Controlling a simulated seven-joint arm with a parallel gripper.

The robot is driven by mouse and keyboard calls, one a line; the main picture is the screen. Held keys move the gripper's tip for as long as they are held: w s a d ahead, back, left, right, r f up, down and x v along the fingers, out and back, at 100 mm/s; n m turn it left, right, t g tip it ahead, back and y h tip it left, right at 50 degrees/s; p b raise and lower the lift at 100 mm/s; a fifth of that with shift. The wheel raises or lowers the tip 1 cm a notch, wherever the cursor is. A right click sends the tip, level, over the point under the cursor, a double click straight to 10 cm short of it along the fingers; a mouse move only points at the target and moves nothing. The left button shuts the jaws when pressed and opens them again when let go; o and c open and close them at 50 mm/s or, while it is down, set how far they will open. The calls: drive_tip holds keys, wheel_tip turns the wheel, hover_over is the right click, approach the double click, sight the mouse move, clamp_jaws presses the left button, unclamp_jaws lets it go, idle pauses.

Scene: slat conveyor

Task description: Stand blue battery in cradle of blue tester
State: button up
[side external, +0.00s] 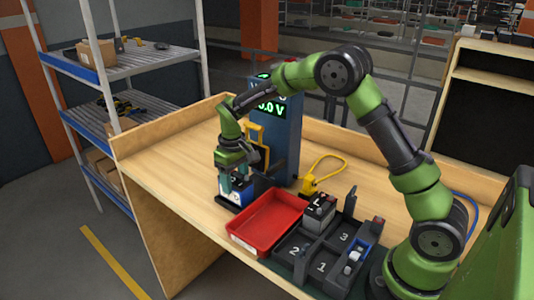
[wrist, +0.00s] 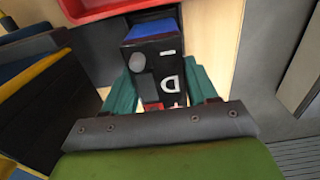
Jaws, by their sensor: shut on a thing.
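The blue battery (side external: 238,187) has a black top with a "D" mark, a grey cap and a red terminal, seen in the wrist view (wrist: 172,70). My gripper (side external: 238,172) is shut on it, with a green finger on either side in the wrist view (wrist: 162,92). The battery is upright at the foot of the blue tester (side external: 285,140), a tall box whose display reads 0.0 V. The battery's lower end is at the cradle there; I cannot tell whether it rests on the cradle floor.
A red tray (side external: 242,241) lies just right of the battery. A dark rack (side external: 294,249) with numbered bays holds a grey battery (side external: 319,213) and a blue-and-white item (side external: 357,254). A yellow clamp (side external: 308,184) with a looped cable lies behind. Bare tabletop (side external: 170,165) is at left.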

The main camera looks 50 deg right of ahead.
drive_tip(key=shift+f, duration=1)
drive_tip(key=o, duration=1.3)
wheel_tip(320, 180, up, 17)
drive_tip(key=shift+f, duration=0.1)
